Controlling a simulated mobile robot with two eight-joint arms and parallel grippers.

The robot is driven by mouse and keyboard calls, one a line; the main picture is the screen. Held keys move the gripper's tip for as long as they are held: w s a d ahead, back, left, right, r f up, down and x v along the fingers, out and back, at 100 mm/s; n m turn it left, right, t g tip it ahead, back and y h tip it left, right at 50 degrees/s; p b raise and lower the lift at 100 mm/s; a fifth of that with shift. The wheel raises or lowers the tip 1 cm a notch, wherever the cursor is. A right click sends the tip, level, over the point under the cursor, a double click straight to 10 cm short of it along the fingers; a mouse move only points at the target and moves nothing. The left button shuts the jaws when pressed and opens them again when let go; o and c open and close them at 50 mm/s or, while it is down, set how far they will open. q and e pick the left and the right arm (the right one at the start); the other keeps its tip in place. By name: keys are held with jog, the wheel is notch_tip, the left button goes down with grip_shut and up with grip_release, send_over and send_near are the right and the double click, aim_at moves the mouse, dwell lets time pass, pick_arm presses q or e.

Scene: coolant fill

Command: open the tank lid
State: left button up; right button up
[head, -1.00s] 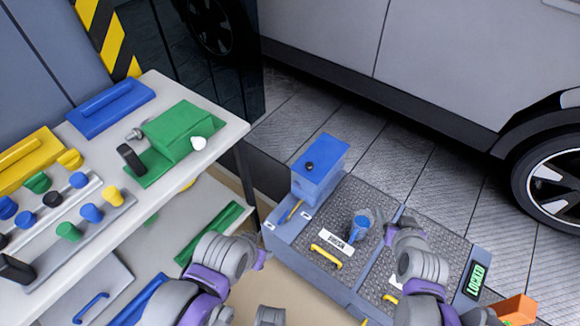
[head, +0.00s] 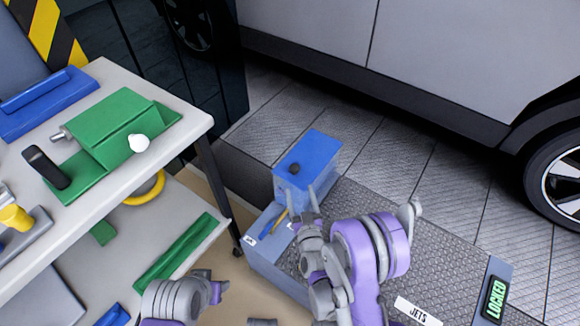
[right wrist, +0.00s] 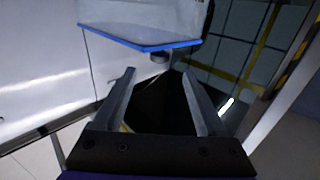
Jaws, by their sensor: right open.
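The blue tank (head: 305,185) stands at the far left end of the grey floor unit. Its blue lid (head: 318,152) lies flat on top and looks shut, with a dark round knob (head: 294,168) on it. My right gripper (head: 302,197) is open and empty at the tank's near side, its fingers pointing toward the lid. In the right wrist view the fingers (right wrist: 160,95) are spread, with a blue-edged panel (right wrist: 145,45) and a small dark knob (right wrist: 160,56) just beyond the tips. My left gripper (head: 217,290) is low at the bottom; its jaws are unclear.
A white workbench (head: 180,150) at left carries a green block fixture (head: 112,130) and a blue block (head: 45,100). A yellow tool (head: 281,217) lies beside the tank. A JETS label (head: 417,312) and a green LOCKED display (head: 495,298) are at right. A car (head: 440,60) stands behind.

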aim_at(296, 172)
jog(key=shift+w+a+r+p, duration=0.1)
jog(key=shift+w+r+p, duration=0.2)
jog(key=shift+w+p, duration=0.65)
jog(key=shift+w+a+r+p, duration=0.1)
jog(key=shift+w+r+p, duration=0.2)
jog(key=shift+p, duration=1.1)
jog(key=w, duration=0.2)
jog(key=w+a+b, duration=0.1)
jog(key=w, duration=0.4)
jog(key=shift+w+a+f, duration=0.25)
jog(key=shift+w+f, duration=0.1)
jog(key=shift+f, duration=0.05)
grip_shut()
